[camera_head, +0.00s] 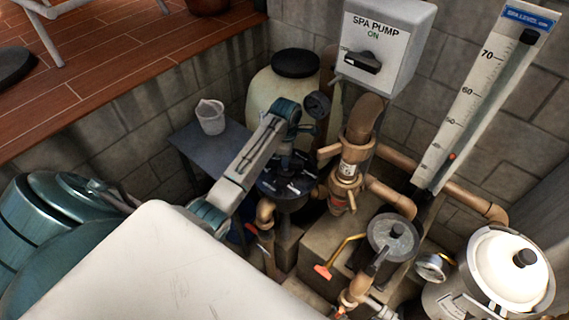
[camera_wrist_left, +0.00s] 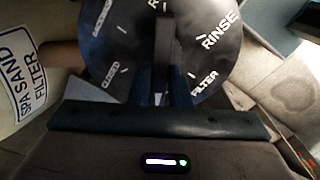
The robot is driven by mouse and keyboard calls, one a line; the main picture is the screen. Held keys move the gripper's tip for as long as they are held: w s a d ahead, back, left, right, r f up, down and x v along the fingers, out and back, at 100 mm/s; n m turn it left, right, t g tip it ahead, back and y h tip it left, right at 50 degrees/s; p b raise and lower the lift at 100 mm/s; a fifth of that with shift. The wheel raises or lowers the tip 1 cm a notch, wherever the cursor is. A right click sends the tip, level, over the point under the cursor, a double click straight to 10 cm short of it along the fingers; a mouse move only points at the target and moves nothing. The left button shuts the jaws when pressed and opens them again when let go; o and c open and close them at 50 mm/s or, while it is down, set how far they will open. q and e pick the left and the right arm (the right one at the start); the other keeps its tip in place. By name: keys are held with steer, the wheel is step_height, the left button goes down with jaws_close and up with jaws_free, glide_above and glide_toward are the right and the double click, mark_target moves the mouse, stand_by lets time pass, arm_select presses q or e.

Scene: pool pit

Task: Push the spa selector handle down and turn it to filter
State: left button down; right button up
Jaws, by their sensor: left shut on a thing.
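The spa selector is a round black dial (camera_head: 275,191) on top of brown pipework, in the middle of the head view. In the left wrist view the dial face (camera_wrist_left: 122,50) carries white words, among them RINSE at the upper right, FILTER at the lower right and CLOSED at the left. Its black handle (camera_wrist_left: 164,38) stands between my left fingers (camera_wrist_left: 165,88), pointing up the picture, away from FILTER. My left gripper (camera_head: 287,160) reaches down over the dial and is shut on the handle. The fingertips are partly hidden in the head view. My right gripper is not in view.
A beige tank (camera_head: 270,98) with a black lid stands behind the dial. A white SPA PUMP switch box (camera_head: 390,40) and a level gauge (camera_head: 480,95) are on the wall. A blue-grey table (camera_head: 190,142) holds a white jug (camera_head: 211,118).

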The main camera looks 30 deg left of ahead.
arm_select(q)
steer(key=shift+n+p, duration=0.4)
steer(key=shift+n, duration=0.6)
steer(key=n, duration=0.5)
steer(key=shift+f, duration=0.1)
steer(key=n, duration=0.4)
steer(key=shift+n, duration=0.6)
steer(key=c, duration=1.2)
jaws_free()
steer(key=shift+c, duration=0.2)
